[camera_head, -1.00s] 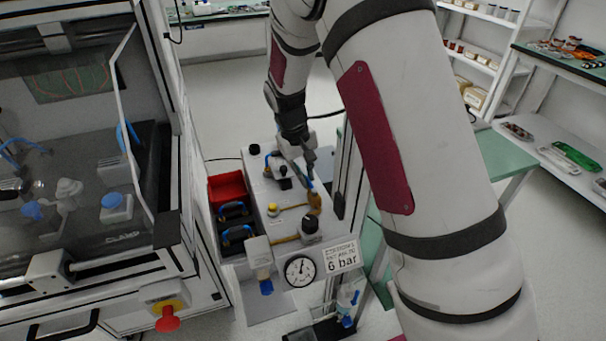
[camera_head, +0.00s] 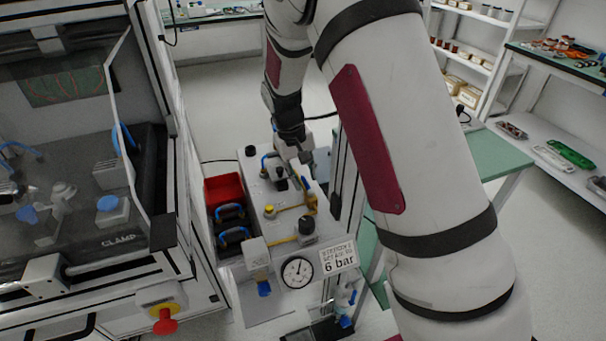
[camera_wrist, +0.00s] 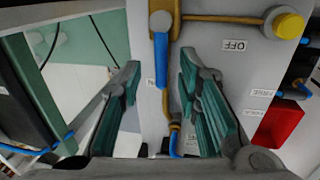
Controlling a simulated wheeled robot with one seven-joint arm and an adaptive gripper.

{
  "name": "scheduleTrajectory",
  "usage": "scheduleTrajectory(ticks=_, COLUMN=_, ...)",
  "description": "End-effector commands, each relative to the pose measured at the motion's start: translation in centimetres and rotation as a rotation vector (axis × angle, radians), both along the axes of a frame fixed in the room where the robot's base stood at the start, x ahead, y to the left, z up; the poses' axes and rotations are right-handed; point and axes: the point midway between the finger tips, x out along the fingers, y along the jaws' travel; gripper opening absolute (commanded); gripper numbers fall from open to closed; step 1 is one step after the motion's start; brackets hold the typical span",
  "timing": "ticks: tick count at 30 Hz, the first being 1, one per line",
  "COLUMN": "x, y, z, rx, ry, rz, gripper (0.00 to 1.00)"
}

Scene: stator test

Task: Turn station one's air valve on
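The air valve's blue lever (camera_wrist: 161,62) hangs straight down from its round pivot in the wrist view, in line with a brass pipe. A label reading OFF (camera_wrist: 234,45) is right of the pivot. A partly hidden label (camera_wrist: 150,82) beside the lever's end shows an N. My gripper (camera_wrist: 158,75) is open, its teal-padded fingers on either side of the lever, with visible gaps. In the head view my gripper (camera_head: 304,158) is over the far part of the grey air panel (camera_head: 282,222); the lever is hard to make out there.
A pressure gauge (camera_head: 297,271) and a 6 bar sign (camera_head: 338,260) are on the panel's near side. A red bin (camera_head: 224,188) stands left of it. A yellow knob (camera_wrist: 288,24) is right of the valve. A machine with a red stop button (camera_head: 165,322) is at left.

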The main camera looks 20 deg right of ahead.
Motion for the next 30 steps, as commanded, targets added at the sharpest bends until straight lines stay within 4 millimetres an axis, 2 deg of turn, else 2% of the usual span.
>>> scheduleTrajectory(ticks=8, x=0.1, y=0.2, z=0.7, rx=0.001, ry=-0.004, rz=0.002, gripper=0.31)
scheduleTrajectory(ticks=11, x=0.1, y=0.5, z=2.1, rx=0.001, ry=-0.005, rz=0.003, gripper=0.31)
scheduleTrajectory(ticks=22, x=0.1, y=1.9, z=9.2, rx=0.001, ry=-0.005, rz=0.001, gripper=0.31)
scheduleTrajectory(ticks=30, x=0.1, y=2.3, z=11.6, rx=0.0, ry=-0.001, rz=0.001, gripper=0.31)
